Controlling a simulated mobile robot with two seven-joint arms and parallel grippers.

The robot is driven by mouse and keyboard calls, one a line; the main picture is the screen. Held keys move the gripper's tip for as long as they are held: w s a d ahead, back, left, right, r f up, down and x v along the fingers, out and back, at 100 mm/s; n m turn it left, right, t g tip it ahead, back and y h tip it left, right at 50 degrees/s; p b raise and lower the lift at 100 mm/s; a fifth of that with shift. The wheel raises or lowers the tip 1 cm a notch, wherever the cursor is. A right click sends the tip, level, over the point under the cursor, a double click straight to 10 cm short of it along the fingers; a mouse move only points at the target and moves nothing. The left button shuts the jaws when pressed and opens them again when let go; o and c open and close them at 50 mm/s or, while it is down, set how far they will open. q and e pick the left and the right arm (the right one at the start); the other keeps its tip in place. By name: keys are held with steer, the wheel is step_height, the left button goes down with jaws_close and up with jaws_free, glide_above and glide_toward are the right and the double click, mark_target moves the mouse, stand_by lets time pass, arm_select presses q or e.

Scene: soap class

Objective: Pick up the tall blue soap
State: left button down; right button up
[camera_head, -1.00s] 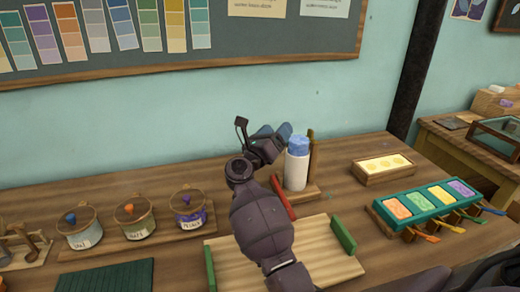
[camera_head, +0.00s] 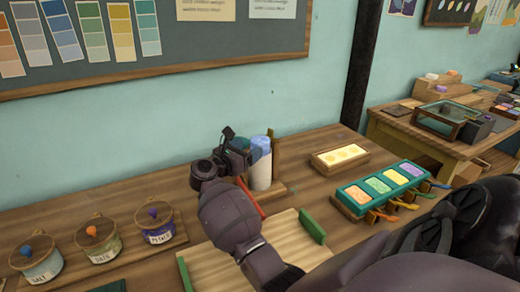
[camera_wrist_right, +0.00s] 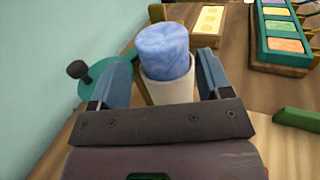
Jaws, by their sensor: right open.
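The tall blue soap (camera_head: 261,144) stands upright in a white sleeve (camera_head: 261,173) near the back wall, with its blue top sticking out. In the right wrist view the blue soap (camera_wrist_right: 163,52) and white sleeve (camera_wrist_right: 172,92) appear between the two blue fingers of my right gripper (camera_wrist_right: 168,56). The fingers are spread, with a visible gap on the right side; I cannot tell whether the left one touches. In the head view my right gripper (camera_head: 254,150) is beside the soap, partly hiding its left side. My left gripper is not in view.
A wooden post (camera_head: 277,160) stands behind the soap. A pale wooden board (camera_head: 275,240) with green ends lies in front. Lidded jars (camera_head: 98,240) stand left. A yellow soap mould (camera_head: 340,157) and a green tray (camera_head: 352,198) of coloured soaps lie right.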

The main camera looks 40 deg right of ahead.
mark_target(253, 146)
steer(key=shift+w+d, duration=0.1)
steer(key=shift+d, duration=2.45)
steer(key=shift+r, duration=0.1)
steer(key=c, duration=0.7)
